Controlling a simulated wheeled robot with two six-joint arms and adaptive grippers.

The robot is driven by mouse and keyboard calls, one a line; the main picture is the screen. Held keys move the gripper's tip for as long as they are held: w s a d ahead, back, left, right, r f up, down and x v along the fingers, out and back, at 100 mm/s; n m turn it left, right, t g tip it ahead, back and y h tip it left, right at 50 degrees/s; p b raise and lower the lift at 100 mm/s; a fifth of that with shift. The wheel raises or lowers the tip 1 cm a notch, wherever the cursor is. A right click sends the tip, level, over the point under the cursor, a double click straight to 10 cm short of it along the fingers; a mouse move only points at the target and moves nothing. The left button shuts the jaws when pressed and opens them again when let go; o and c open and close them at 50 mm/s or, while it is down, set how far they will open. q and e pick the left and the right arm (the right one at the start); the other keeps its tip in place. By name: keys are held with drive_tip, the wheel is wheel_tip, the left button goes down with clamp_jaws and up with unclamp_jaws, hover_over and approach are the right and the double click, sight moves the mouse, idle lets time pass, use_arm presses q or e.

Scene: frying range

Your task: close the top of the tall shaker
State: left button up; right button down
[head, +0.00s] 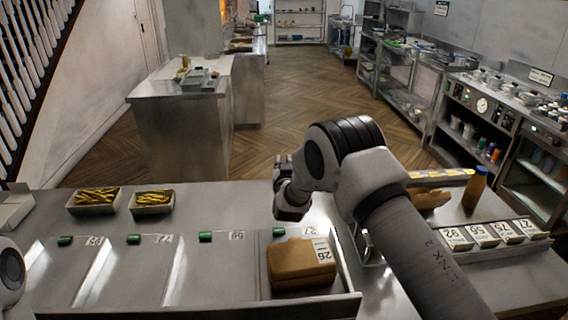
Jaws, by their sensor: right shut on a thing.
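An upright orange-brown bottle (475,188) stands on the right part of the counter. It may be the tall shaker, but it is too small to tell whether its top is open or shut. My right gripper (290,207) is over the middle of the counter, well left of that bottle and behind the brown package. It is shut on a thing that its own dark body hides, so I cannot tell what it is. Only a piece of my left arm shows at the left edge; my left gripper is out of view.
A brown package (301,264) lies in the rightmost divided bay. Two trays of fries (94,201) (152,202) stand at the left. Green items (206,236) and number labels line the bays. Small labelled boxes (483,235) stand at the right. The left bays look empty.

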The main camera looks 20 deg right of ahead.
drive_tip(key=shift+w+r, duration=0.1)
drive_tip(key=shift+w+d+g+p, duration=0.1)
drive_tip(key=shift+w+g+p, duration=0.2)
drive_tip(key=shift+g, duration=0.3)
drive_tip(key=shift+w+d+r+g+y+p, duration=0.15)
drive_tip(key=shift+w+g+y+p, duration=0.2)
drive_tip(key=shift+g+p, duration=0.3)
drive_tip(key=g+p, duration=0.1)
drive_tip(key=p, duration=0.1)
drive_tip(key=w+g+p, duration=0.1)
drive_tip(key=p, duration=0.1)
drive_tip(key=g+y+p, duration=0.1)
drive_tip(key=p, duration=0.1)
drive_tip(key=shift+w+d+f, duration=0.25)
drive_tip(key=shift+f, duration=0.05)
drive_tip(key=shift+w+f+g+p, duration=0.15)
drive_tip(key=shift+f+g+p, duration=0.15)
drive_tip(key=shift+p, duration=0.45)
drive_tip(key=shift+f, duration=0.15)
drive_tip(key=shift+g, duration=0.25)
